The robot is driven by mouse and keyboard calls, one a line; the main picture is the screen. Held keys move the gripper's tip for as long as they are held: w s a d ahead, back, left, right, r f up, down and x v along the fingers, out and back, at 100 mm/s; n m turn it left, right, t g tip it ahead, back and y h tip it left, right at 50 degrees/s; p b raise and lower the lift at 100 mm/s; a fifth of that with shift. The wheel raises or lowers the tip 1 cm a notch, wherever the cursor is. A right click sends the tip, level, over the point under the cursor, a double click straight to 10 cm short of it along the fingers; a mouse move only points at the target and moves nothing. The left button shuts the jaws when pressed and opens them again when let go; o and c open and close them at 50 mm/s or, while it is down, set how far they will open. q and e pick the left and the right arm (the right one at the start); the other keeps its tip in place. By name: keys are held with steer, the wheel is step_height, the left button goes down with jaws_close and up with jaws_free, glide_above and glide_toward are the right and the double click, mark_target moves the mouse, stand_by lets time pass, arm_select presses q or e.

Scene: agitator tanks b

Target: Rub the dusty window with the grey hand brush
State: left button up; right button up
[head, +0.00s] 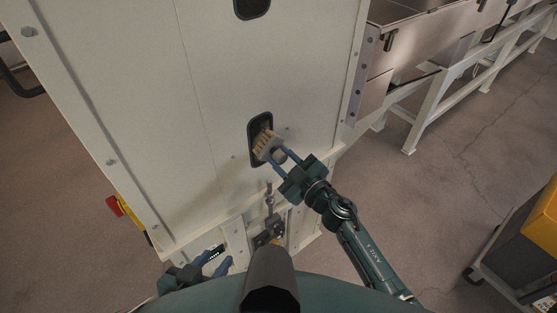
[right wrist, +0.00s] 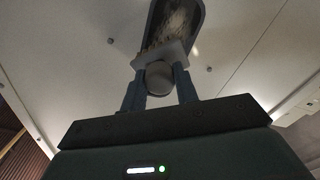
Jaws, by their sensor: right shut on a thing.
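The grey hand brush (head: 273,151) has pale bristles and is held in my right gripper (head: 282,161), whose blue fingers are shut on it. The bristles face the lower dark window (head: 256,125) in the pale cabinet panel and overlap its lower part; whether they touch the pane is hard to tell. In the right wrist view, the brush (right wrist: 160,56) spans the lower end of the window (right wrist: 187,12), and pale streaks show there. The brush's round handle end sits between the fingers. My left gripper (head: 219,256) is open and empty, low beside the cabinet.
A second dark window (head: 252,8) is higher on the panel (head: 150,75). A latch-like metal fitting (head: 269,200) is below the brush. A red and yellow switch (head: 116,206) is at the left edge. A yellow-topped cart (head: 543,225) stands at right, with open floor between.

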mark_target(280, 140)
steer(key=shift+w+d+r+p, duration=0.9)
steer(key=shift+d+r+p, duration=0.2)
steer(key=shift+p, duration=0.1)
steer(key=shift+s+a+f, duration=0.1)
steer(key=shift+s+a, duration=0.05)
steer(key=shift+s+a+r+p, duration=1.05)
steer(key=shift+s+a, duration=0.9)
steer(key=shift+a, duration=0.65)
steer(key=w+d, duration=0.4)
steer(key=d, duration=0.1)
steer(key=shift+d+f, duration=0.2)
steer(key=shift+d, duration=0.1)
